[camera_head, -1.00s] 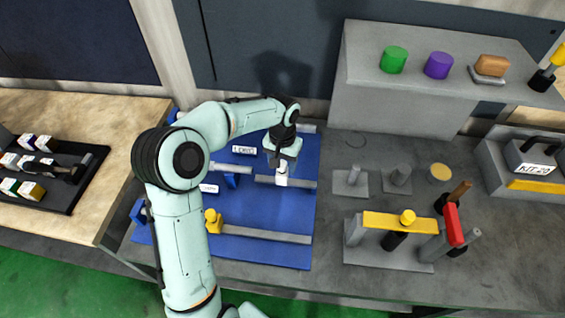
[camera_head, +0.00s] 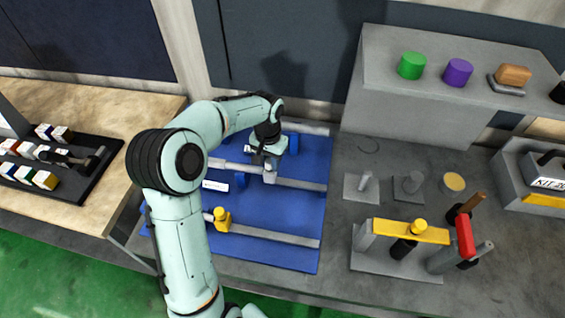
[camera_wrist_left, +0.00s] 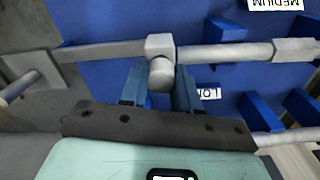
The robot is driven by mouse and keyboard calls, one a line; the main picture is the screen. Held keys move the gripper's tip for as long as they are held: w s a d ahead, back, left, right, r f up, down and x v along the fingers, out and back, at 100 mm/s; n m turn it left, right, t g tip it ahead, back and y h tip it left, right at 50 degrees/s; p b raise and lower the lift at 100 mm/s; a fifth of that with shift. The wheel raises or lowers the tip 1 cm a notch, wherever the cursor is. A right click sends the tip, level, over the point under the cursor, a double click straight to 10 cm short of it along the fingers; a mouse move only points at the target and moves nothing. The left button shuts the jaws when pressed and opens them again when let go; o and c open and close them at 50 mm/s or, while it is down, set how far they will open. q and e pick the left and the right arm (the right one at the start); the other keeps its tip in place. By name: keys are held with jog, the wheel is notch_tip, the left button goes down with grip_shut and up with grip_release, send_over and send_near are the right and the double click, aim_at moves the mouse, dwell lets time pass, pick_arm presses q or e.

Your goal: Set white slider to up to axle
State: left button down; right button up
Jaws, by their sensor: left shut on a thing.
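The white slider (camera_head: 270,174) sits on the middle grey rail of the blue board (camera_head: 285,222). In the left wrist view it is a pale block (camera_wrist_left: 160,45) around the rail, with a round knob (camera_wrist_left: 160,76). My left gripper (camera_wrist_left: 160,92) is shut on this knob, one blue finger on each side. In the head view the left gripper (camera_head: 268,164) comes down on the slider from above. The grey axle (camera_wrist_left: 225,53) lies in line with the rail, its end right against or very near the slider. My right gripper is not in view.
A yellow slider (camera_head: 222,218) sits on the lower rail (camera_head: 275,236). Blue brackets and white labels are beside the axle. Grey fixtures with a yellow bar (camera_head: 405,231) stand right of the board. A grey raised block (camera_head: 410,110) is at the back right.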

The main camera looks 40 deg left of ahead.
pick_arm(q)
jog(key=shift+s+a, duration=0.1)
jog(key=shift+a, duration=0.15)
jog(key=c, duration=0.8)
grip_release()
jog(key=shift+r, duration=0.1)
jog(key=shift+r, duration=0.35)
notch_tip(320, 180, up, 13)
jog(key=shift+f+p, duration=0.2)
jog(key=shift+p, duration=0.55)
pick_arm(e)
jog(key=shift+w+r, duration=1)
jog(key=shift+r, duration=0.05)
